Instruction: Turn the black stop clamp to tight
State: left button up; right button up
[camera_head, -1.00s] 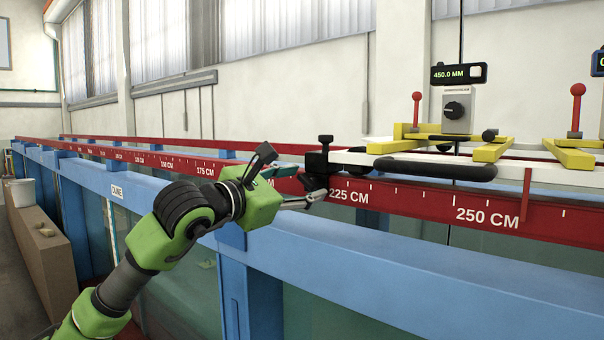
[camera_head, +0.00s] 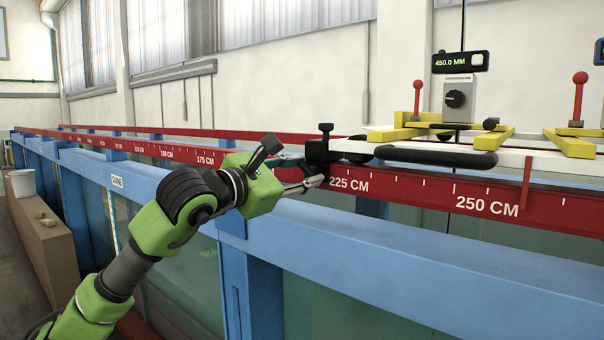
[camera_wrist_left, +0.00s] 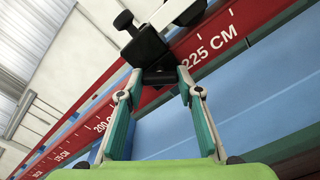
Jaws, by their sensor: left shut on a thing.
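The black stop clamp (camera_head: 321,150) sits on the red rail at the left end of the white carriage bar, just left of the 225 CM mark. It has a small black knob on top. It also shows in the left wrist view (camera_wrist_left: 146,47). My left gripper (camera_head: 312,172) comes from the left and below, with its fingers at the clamp's lower part. In the left wrist view, its two teal-sided fingertips (camera_wrist_left: 160,77) lie on either side of a dark lower piece of the clamp and are shut on it. My right gripper is in neither view.
The red rail (camera_head: 414,196) with centimetre marks runs along the blue flume beam (camera_head: 420,250). The white carriage bar (camera_head: 360,146), a black handle (camera_head: 436,157), yellow supports (camera_head: 400,134) and a 450.0 MM display (camera_head: 460,62) are to the right. Open space lies in front.

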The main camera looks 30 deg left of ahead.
pick_arm(q)
jog(key=shift+m, duration=1.2)
jog(key=m+b, duration=0.1)
jog(key=m, duration=0.2)
jog(key=shift+m, duration=0.3)
jog(key=m, duration=0.3)
jog(key=shift+m, duration=1.8)
jog(key=shift+f, duration=0.1)
jog(key=o, duration=1.1)
